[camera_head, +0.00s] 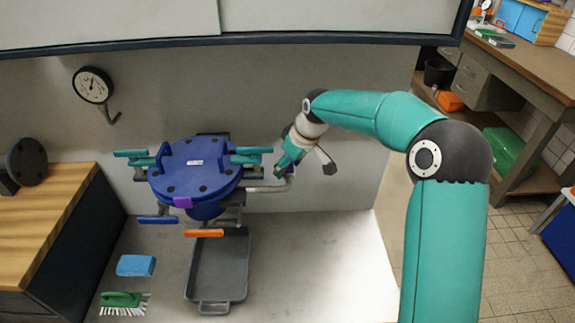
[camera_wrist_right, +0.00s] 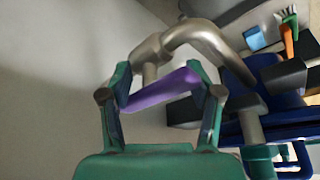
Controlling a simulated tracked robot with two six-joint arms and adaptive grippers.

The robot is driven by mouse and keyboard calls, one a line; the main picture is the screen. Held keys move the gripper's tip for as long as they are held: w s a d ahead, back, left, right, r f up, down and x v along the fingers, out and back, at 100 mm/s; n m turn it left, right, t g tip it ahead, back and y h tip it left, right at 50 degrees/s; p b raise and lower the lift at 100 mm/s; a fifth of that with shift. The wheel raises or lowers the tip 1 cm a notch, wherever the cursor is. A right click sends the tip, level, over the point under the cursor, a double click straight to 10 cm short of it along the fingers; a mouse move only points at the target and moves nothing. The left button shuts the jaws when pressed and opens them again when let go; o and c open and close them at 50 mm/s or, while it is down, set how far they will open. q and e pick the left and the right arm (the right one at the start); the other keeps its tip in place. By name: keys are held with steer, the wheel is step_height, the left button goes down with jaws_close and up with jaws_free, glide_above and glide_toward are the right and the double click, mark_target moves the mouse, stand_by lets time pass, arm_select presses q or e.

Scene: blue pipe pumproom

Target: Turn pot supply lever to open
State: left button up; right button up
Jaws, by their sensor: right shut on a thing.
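A purple lever (camera_wrist_right: 160,90) sits on a bent metal pipe (camera_wrist_right: 190,42) in the right wrist view. My right gripper (camera_wrist_right: 163,88) is shut on this lever, with one finger at each end of the purple bar. In the head view my right gripper (camera_head: 285,168) is at the end of the pipe on the right of the blue pot (camera_head: 195,180), and the lever is mostly hidden behind it. The pot has a bolted lid and teal clamps. My left gripper is not in view.
A dark tray (camera_head: 218,265) and an orange handle (camera_head: 204,233) are below the pot. A blue sponge (camera_head: 136,265) and a green brush (camera_head: 122,300) lie at left. A gauge (camera_head: 93,85) is on the wall. The floor right of the tray is clear.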

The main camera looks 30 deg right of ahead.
steer(key=shift+w+d+r, duration=0.15)
steer(key=shift+d+r, duration=0.05)
steer(key=shift+r, duration=0.2)
steer(key=o, duration=1)
steer(key=shift+s, duration=0.25)
steer(key=shift+a+f, duration=0.1)
steer(key=shift+f, duration=0.05)
steer(key=v, duration=1.2)
steer(key=shift+s+f, duration=0.1)
